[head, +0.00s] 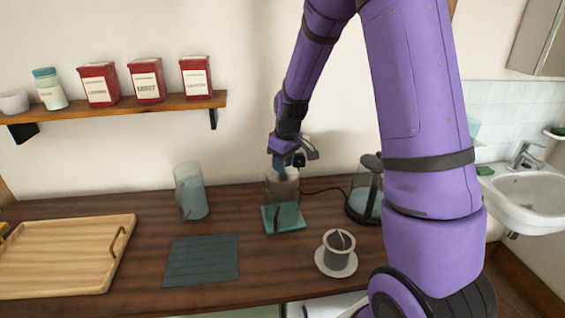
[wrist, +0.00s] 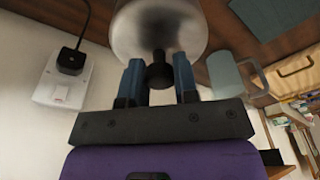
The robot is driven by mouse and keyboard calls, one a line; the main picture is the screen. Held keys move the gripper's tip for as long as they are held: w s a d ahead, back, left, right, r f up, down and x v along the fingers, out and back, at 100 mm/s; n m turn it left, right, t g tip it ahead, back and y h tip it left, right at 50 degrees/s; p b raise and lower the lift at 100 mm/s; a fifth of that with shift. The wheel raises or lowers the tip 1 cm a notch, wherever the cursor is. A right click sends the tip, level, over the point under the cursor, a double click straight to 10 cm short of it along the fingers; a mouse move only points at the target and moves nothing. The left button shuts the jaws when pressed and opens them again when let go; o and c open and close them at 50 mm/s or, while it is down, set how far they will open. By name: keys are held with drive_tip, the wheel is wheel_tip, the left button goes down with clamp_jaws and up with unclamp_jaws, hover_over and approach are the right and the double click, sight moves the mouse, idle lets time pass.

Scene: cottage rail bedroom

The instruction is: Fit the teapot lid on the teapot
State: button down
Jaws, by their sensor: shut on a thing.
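My gripper (head: 284,163) points down over the back middle of the counter. In the wrist view its two blue fingertips (wrist: 158,80) are shut on the black knob of the teapot lid. A round grey, shiny surface, apparently the lid (wrist: 160,30), shows beyond the knob, cut off by the top edge. In the head view the clear teapot (head: 283,190) with a dark handle stands upright on a teal square trivet (head: 292,224), directly below my gripper. The lid is at or just above its mouth; I cannot tell whether it touches or is seated.
A glass kettle (head: 362,203) stands close right, partly behind my arm. A strainer (head: 337,252) sits on a white saucer (head: 326,270) in front. A glass jug (head: 190,192) stands left. A dark mat (head: 200,260) and wooden tray (head: 65,262) lie left. A shelf (head: 165,104) hangs above.

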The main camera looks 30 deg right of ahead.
drive_tip(key=shift+f, duration=0.15)
drive_tip(key=shift+f, duration=1.2)
drive_tip(key=shift+f, duration=0.3)
idle(0.4)
drive_tip(key=c, duration=0.8)
unclamp_jaws()
drive_tip(key=r, duration=0.3)
drive_tip(key=s+r, duration=0.1)
drive_tip(key=r, duration=0.6)
drive_tip(key=shift+s+d+r, duration=0.25)
drive_tip(key=shift+d+r, duration=0.05)
drive_tip(key=shift+r, duration=0.05)
